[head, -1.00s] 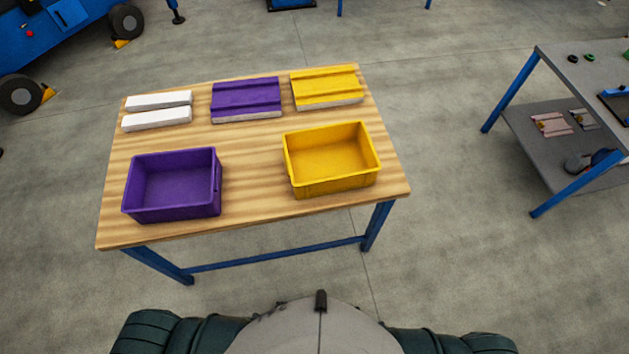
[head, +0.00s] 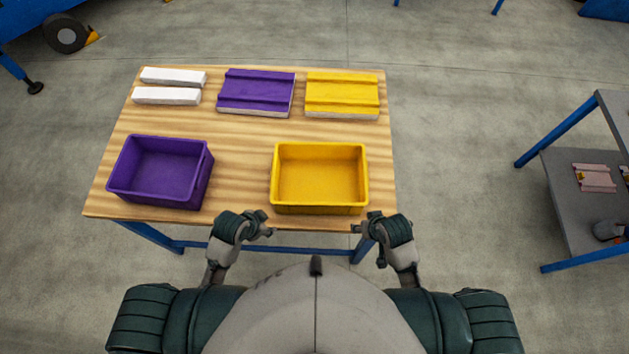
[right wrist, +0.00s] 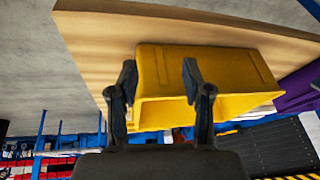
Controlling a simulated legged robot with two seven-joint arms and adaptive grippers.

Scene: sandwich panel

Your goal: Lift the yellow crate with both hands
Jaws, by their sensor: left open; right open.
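The yellow crate (head: 320,208) stands empty and upright near the front edge of the wooden table, right of its middle. My left gripper (head: 268,225) is open and empty, just in front of the crate's near left corner. My right gripper (head: 360,225) is open and empty, just in front of the near right corner. In the right wrist view the yellow crate (right wrist: 205,62) appears beyond and between the open fingers of my right gripper (right wrist: 158,80). I cannot tell whether any finger touches the crate.
A purple crate (head: 160,170) stands to the left on the wooden table (head: 235,150). Behind are two white bars (head: 168,95), a purple panel (head: 256,90) and a yellow panel (head: 342,93). A grey shelf table (head: 580,210) stands apart at right.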

